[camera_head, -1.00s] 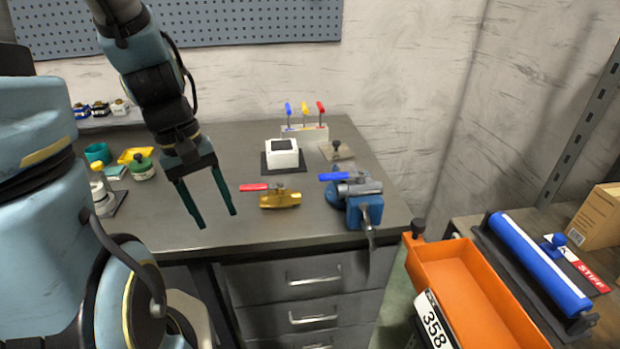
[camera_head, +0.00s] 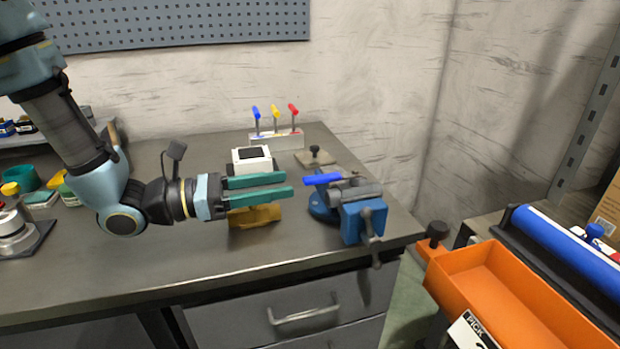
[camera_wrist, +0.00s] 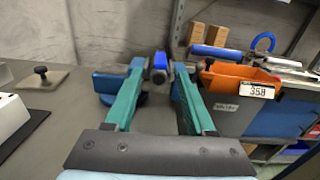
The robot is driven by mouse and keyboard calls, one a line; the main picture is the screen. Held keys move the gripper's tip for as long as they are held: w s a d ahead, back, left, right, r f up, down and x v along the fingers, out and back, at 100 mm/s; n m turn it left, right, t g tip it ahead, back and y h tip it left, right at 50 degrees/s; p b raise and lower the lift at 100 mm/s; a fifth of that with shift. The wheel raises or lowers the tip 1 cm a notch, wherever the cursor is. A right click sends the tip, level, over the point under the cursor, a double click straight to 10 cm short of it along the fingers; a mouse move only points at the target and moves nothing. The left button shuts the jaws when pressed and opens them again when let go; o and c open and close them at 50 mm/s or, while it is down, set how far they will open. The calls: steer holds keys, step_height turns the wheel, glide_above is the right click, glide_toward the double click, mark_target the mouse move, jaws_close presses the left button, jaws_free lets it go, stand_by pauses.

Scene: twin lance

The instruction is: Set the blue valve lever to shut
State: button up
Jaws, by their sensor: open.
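The blue valve lever (camera_head: 322,179) sits on a grey valve body (camera_head: 356,190) held in the blue vise (camera_head: 364,222) near the bench's right front corner. The lever points left in the head view, toward my gripper. My gripper (camera_head: 291,185) is open and level, its green fingers pointing right, with the tips just short of the lever's free end. In the wrist view, the blue lever (camera_wrist: 160,62) shows end-on between the fingertips (camera_wrist: 153,75), beyond them. The fingers do not appear to touch it.
A white box (camera_head: 252,167) stands behind my gripper. An orange bin (camera_head: 490,300) is right of the bench. A small knobbed plate (camera_head: 316,158) lies behind the vise.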

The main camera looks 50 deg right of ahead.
mark_target(341, 176)
steer(key=p+x, duration=0.1)
steer(key=x, duration=0.7)
steer(key=shift+s+d+p, duration=0.2)
steer(key=shift+d+p, duration=0.05)
steer(key=shift+p, duration=0.05)
steer(key=shift+c, duration=0.2)
jaws_close()
stand_by(0.8)
